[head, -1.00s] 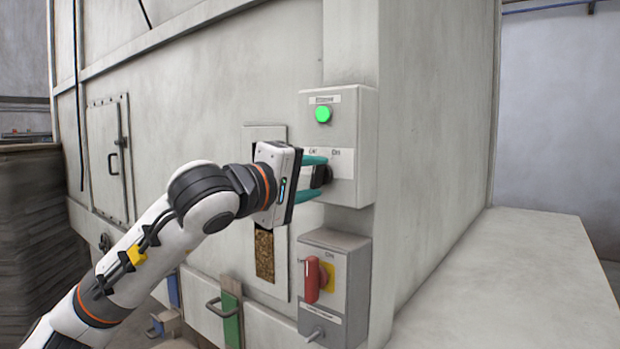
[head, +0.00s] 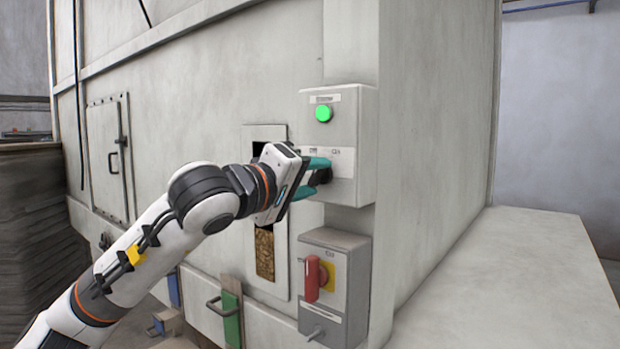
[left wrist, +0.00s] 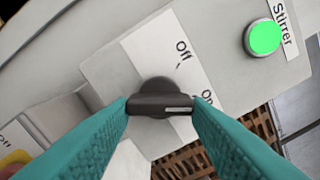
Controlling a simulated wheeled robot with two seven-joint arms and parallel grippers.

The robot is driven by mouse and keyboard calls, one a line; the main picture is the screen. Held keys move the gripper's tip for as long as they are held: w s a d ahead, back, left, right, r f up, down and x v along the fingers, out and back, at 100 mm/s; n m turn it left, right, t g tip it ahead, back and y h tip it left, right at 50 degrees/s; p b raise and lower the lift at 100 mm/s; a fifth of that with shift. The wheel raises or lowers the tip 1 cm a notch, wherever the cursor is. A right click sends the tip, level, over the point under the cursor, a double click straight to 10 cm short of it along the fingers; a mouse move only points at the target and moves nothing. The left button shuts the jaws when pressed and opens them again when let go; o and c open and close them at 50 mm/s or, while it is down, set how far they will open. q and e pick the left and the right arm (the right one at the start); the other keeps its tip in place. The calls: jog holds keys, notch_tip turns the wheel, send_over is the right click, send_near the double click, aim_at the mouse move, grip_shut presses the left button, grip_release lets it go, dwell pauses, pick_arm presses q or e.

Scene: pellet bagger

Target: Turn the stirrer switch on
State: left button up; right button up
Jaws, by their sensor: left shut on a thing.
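The stirrer switch is a black knob (left wrist: 155,102) on a light grey box (head: 368,150) on the machine's wall. White labels "Off" and "On" are beside it. The left wrist view shows the knob's white mark pointing toward the "On" side. My left gripper (head: 320,178) has its teal fingers closed on the knob, one on each side, also in the left wrist view (left wrist: 160,108). The fingers hide part of the knob in the head view. A green lamp (head: 323,113) above, labelled "Stirrer" in the left wrist view, looks lit. My right gripper is not in view.
Below the box is another grey box (head: 345,262) with a red handle (head: 312,278) on a yellow plate. A window (head: 265,255) with brown pellets is behind my gripper. A green-faced handle (head: 231,318) is lower left. A pale ledge (head: 510,280) extends right.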

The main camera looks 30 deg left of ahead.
pick_arm(q)
jog(key=shift+f, duration=0.1)
jog(key=o, duration=1)
jog(key=s+b, duration=0.1)
jog(key=s, duration=0.3)
jog(key=s+b, duration=0.1)
jog(key=s, duration=0.3)
jog(key=s+a+b, duration=0.1)
jog(key=s, duration=0.3)
jog(key=shift+d, duration=0.1)
